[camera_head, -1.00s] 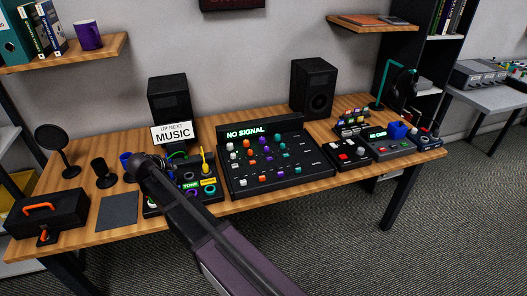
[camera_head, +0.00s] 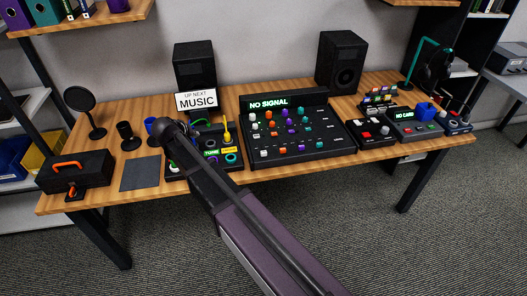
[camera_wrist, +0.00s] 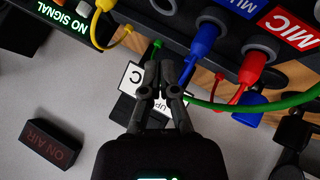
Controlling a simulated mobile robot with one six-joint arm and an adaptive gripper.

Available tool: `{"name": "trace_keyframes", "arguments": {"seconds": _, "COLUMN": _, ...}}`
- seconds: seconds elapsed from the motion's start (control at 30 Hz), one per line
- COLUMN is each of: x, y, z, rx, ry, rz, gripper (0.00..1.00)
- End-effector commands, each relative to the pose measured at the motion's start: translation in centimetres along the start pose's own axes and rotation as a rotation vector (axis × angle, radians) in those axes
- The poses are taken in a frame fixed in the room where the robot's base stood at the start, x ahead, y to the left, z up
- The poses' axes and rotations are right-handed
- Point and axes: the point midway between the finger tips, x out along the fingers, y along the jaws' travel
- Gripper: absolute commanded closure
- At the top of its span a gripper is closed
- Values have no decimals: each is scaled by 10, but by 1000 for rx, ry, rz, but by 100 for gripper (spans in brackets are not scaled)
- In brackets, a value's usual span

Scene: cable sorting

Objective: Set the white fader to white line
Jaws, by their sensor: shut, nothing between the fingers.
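The mixer (camera_head: 340,142) sits mid-table in the head view, with a "NO SIGNAL" screen and rows of coloured caps. A white fader cap (camera_head: 264,153) is at the left of its front row, beside an orange one. The white line is too small to make out. My arm's end is over the cable panel left of the mixer; the fingers are hidden there. In the wrist view my gripper (camera_wrist: 159,68) is shut and empty, in front of the "UP NEXT MUSIC" sign (camera_wrist: 130,76). That view shows only the mixer's screen edge (camera_wrist: 70,22), not the fader.
The cable panel (camera_wrist: 225,15) has yellow, blue, red and green cables, some looping near my gripper. Two speakers (camera_head: 194,66) (camera_head: 340,62) stand behind. A black toolbox (camera_head: 95,172) and dark mat (camera_head: 140,174) lie left; small consoles (camera_head: 415,128) stand right.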

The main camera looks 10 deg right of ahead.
Motion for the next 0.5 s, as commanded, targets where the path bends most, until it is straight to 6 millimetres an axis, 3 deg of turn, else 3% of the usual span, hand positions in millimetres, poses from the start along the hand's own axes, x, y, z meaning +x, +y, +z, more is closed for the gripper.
{"name": "trace_keyframes", "arguments": {"seconds": 0.1, "x": 0, "y": 0, "z": 0, "rx": 0, "ry": 0, "rz": 0, "gripper": 100}}
{"name": "trace_keyframes", "arguments": {"seconds": 0.33, "x": 1, "y": 8, "z": 2, "rx": 6, "ry": -22, "rz": -6, "gripper": 32}}
{"name": "trace_keyframes", "arguments": {"seconds": 0.5, "x": 7, "y": 35, "z": 10, "rx": 25, "ry": -93, "rz": -29, "gripper": 31}}
